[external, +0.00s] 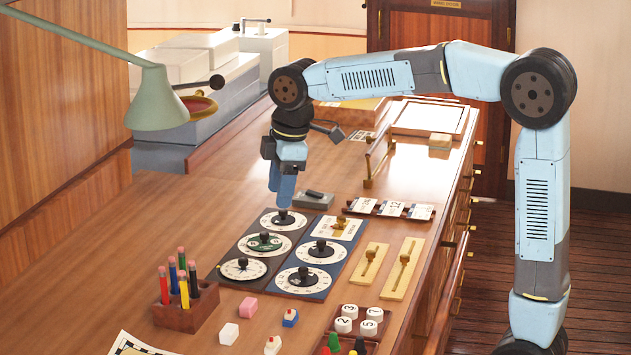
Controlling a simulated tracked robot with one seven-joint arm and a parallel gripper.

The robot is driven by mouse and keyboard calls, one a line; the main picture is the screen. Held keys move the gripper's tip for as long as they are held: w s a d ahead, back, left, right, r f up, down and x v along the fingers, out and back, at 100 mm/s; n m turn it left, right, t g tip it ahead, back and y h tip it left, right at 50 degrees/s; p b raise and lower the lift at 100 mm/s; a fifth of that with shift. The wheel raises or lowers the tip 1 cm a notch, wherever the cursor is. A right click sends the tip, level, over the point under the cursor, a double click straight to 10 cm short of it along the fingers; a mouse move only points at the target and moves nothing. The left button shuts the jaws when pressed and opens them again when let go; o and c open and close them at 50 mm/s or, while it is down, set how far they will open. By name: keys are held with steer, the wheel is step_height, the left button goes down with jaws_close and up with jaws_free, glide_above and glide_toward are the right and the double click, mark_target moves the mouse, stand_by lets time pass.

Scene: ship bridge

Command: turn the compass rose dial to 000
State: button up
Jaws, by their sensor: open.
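A dark panel (254,231) on the wooden desk bears several round white dials with black knobs. The near left dial (242,269) has dark, star-like marks around its knob and looks like the compass rose dial; its heading is too small to read. My gripper (283,205) points straight down over the far left dial (270,224), with its blue fingers at or just above that dial's black knob. It is open. I cannot tell whether the fingers touch the knob or stand around it.
Brass sliders (402,268) stand farther right. A pencil holder (187,307), small blocks (247,307) and numbered pieces (348,312) are in front. A green lamp (157,100) overhangs the left side.

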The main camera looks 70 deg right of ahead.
steer(key=w+d+f+n+g, duration=0.1)
steer(key=w+d+f+n, duration=0.1)
steer(key=w+d+f, duration=0.4)
steer(key=n+g, duration=0.1)
steer(key=n, duration=0.1)
glide_above(243, 259)
step_height(243, 259, down, 4)
steer(key=shift+y, duration=0.3)
step_height(243, 259, down, 14)
steer(key=shift+a+r, duration=0.1)
steer(key=shift+r, duration=0.05)
jaws_close()
